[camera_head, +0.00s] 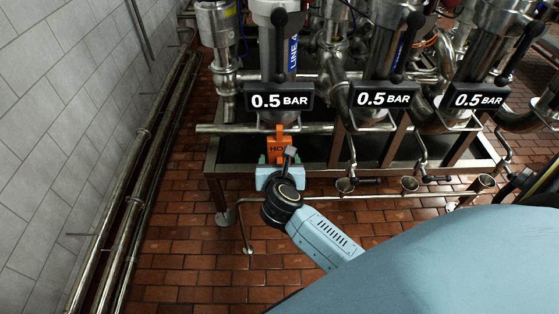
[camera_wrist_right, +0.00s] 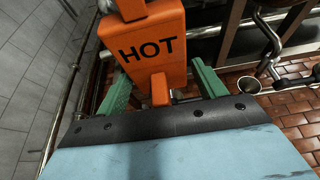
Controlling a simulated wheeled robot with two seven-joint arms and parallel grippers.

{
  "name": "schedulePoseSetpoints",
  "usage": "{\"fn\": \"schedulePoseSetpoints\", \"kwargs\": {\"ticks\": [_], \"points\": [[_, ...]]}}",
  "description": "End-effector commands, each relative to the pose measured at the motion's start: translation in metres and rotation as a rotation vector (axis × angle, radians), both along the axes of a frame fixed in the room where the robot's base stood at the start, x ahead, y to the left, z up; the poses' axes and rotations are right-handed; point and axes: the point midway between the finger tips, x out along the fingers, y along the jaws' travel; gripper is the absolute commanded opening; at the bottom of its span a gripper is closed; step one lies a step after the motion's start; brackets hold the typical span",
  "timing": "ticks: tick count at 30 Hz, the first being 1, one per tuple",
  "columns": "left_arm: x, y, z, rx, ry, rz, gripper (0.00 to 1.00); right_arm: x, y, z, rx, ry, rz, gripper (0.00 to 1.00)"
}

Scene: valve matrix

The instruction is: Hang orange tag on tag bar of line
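The orange tag (camera_head: 279,149), marked HOT, is upright in front of the horizontal tag bar (camera_head: 225,128) at the left line. The upper end of the tag overlaps the bar; I cannot tell whether its hook bears on it. The tag also fills the upper middle of the right wrist view (camera_wrist_right: 153,45). My right gripper (camera_head: 278,158) is just below the tag. Its green fingers stand apart on both sides of the tag's narrow lower part, with gaps showing in the wrist view (camera_wrist_right: 162,88). My left gripper is not in view.
Black 0.5 BAR displays (camera_head: 280,101) sit above the bar, and a blue LINE 4 label (camera_head: 293,53) is above the left one. A dark metal frame (camera_head: 213,160) and small pipe cups (camera_head: 345,185) are near my right gripper. Wall pipes run along the left.

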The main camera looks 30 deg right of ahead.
Motion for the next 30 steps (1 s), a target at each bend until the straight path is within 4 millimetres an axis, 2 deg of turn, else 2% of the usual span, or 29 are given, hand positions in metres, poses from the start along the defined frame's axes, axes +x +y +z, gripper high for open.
{"fn": "schedulePoseSetpoints", "kwargs": {"ticks": [3,11,14,20,24,30], "points": [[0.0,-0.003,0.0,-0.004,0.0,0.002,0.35,0.0,0.0,0.0,0.0,0.0,0.0,0.81],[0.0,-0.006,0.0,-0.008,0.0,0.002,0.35,-0.001,0.001,0.0,0.002,0.0,0.001,0.81],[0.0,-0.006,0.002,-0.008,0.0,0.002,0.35,-0.007,0.005,0.003,0.002,0.001,0.001,0.81],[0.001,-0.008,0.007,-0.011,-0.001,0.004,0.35,-0.038,0.024,0.018,0.007,0.002,0.001,0.81],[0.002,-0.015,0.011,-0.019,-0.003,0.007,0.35,-0.064,0.039,0.03,0.005,0.003,0.0,0.81],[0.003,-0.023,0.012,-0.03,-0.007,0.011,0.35,-0.092,0.057,0.044,0.003,0.001,0.0,0.81]]}}
